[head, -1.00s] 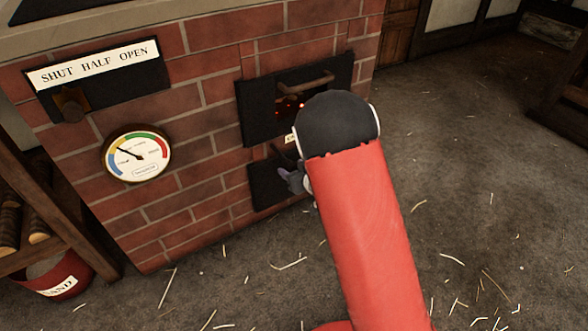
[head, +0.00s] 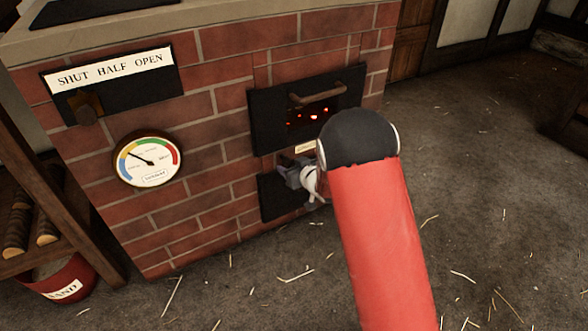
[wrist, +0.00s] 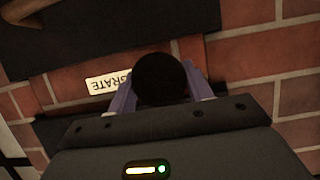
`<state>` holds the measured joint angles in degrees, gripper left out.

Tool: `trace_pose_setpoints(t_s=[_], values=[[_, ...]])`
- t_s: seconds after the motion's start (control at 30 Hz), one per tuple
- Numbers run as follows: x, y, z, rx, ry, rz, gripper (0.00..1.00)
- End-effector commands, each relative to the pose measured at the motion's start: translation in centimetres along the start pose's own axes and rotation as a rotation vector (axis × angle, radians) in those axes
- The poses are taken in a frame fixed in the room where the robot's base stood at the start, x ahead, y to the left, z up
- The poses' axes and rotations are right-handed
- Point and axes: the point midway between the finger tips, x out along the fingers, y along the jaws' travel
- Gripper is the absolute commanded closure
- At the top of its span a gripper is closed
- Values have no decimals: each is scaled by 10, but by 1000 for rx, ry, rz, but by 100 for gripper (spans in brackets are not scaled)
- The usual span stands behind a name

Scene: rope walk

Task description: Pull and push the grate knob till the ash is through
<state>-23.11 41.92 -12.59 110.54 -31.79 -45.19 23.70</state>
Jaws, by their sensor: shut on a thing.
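The grate knob (wrist: 161,80) is a dark round knob in the wrist view, beside a small label reading GRATE (wrist: 104,86). My gripper (wrist: 160,92) is shut on the knob, with a finger on either side of it. In the head view my gripper (head: 290,172) is at the front of the brick stove, just below the fire door (head: 270,112), and my red arm hides part of it. Red embers (head: 314,117) glow behind the fire door's opening. A dark lower door (head: 278,203) sits under the gripper. The ash itself cannot be made out.
A dial gauge (head: 149,160) and a SHUT HALF OPEN plate (head: 110,72) with a knob are on the brick front to the left. A red sand bucket (head: 68,278) stands by a wooden rack (head: 92,225). The straw-strewn floor at right is open.

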Motion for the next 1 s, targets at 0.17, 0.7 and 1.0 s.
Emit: trace_pose_setpoints(t_s=[0.17, 0.7, 1.0], values=[[2, 0, -3, -1, 7, 0, 29], [-35, 1, -4, 1, 6, 1, 29], [-73, 0, -2, -1, 6, 0, 29]])
